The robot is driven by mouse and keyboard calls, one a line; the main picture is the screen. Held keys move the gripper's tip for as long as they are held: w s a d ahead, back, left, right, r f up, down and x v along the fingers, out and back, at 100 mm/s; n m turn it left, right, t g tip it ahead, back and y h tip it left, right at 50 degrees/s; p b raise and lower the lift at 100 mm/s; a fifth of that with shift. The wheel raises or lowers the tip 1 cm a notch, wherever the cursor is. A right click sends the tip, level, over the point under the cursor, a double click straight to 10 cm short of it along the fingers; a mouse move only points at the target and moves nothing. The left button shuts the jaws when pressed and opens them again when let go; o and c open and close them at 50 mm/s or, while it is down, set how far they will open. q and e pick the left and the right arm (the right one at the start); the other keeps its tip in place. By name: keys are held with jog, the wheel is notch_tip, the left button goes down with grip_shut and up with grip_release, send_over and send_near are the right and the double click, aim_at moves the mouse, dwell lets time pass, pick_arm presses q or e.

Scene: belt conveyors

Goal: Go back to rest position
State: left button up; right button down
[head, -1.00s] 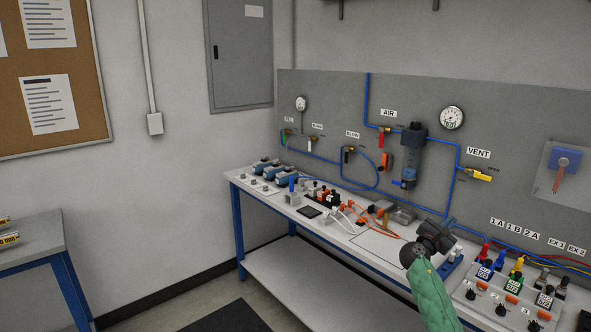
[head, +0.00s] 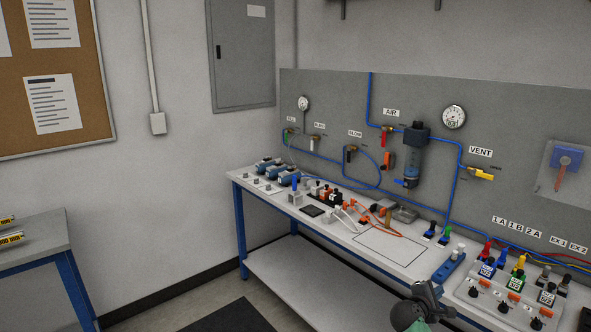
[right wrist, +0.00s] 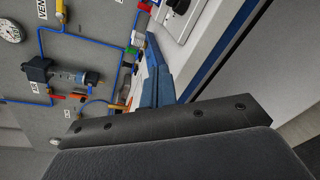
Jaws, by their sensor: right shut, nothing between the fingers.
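My left gripper is in neither view.
A grey panel (head: 330,100) with a vent valve (head: 481,173) stands behind. Floor in front is free.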

jog(key=s+a+f+m+g+y, duration=0.1)
jog(key=s+a+f+m+y, duration=0.15)
jog(key=s+f, duration=0.35)
jog(key=s+a+f+m+g+y, duration=0.1)
jog(key=s+a+f+m+y, duration=0.1)
jog(key=s+a+f, duration=0.35)
jog(key=s+a+f+m+g+y, duration=0.15)
jog(key=s+a+m+y, duration=0.4)
jog(key=s, duration=1.15)
jog(key=s+a+m+g+y, duration=0.25)
jog(key=s+a, duration=0.55)
jog(key=s, duration=0.9)
jog(key=s+a+f+g, duration=0.1)
jog(key=s+a+f, duration=0.1)
jog(key=f, duration=1.6)
jog(key=s+a+f+g, duration=0.2)
jog(key=f, duration=1.6)
jog(key=shift+s+a+m, duration=0.15)
jog(key=shift+s+m, duration=0.1)
jog(key=shift+m, duration=0.1)
